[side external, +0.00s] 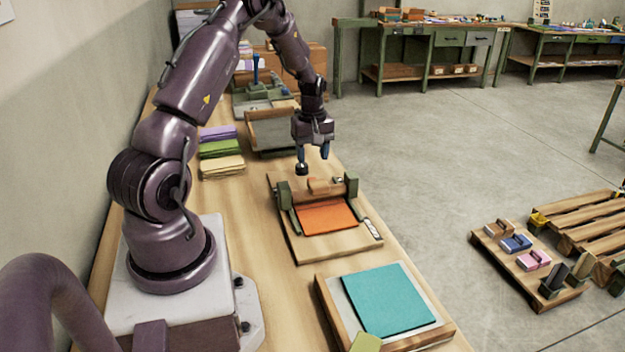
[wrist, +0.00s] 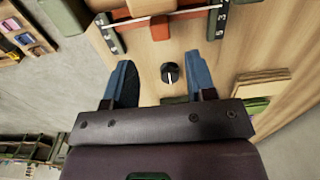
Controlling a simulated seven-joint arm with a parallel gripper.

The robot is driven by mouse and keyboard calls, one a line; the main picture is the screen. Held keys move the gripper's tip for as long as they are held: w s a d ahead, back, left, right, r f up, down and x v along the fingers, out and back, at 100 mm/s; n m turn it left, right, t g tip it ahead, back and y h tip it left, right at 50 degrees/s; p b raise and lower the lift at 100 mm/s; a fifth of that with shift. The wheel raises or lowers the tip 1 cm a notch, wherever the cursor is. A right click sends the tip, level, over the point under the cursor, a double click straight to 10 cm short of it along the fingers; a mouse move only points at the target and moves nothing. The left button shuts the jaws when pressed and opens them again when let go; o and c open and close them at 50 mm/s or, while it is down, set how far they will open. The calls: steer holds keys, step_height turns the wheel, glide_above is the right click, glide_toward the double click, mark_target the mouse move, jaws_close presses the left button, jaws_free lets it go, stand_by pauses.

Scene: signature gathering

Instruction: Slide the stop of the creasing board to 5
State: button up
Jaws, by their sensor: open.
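The creasing board (side external: 290,236) lies on the bench with an orange sheet (side external: 328,217) on it. A dark green block stands at each end of its rear crossbar, and an orange-brown piece (side external: 318,186) sits between them. In the wrist view an orange-red tab (wrist: 160,27) lies between the green ends, near a thin metal rod. I cannot tell which piece is the stop. My gripper (side external: 313,156) is open and empty above the board's rear; its blue fingers (wrist: 160,82) point down.
A black knob (wrist: 171,73) with a white mark lies between my fingers in the wrist view. A teal sheet (side external: 385,298) on a wooden frame lies in front. Coloured stacks (side external: 221,149) stand at left, a tilted wooden tray (side external: 272,134) behind.

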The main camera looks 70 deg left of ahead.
step_height(320, 180, down, 8)
steer(key=shift+r, duration=0.1)
steer(key=shift+c, duration=0.5)
jaws_close()
steer(key=shift+a, duration=2.85)
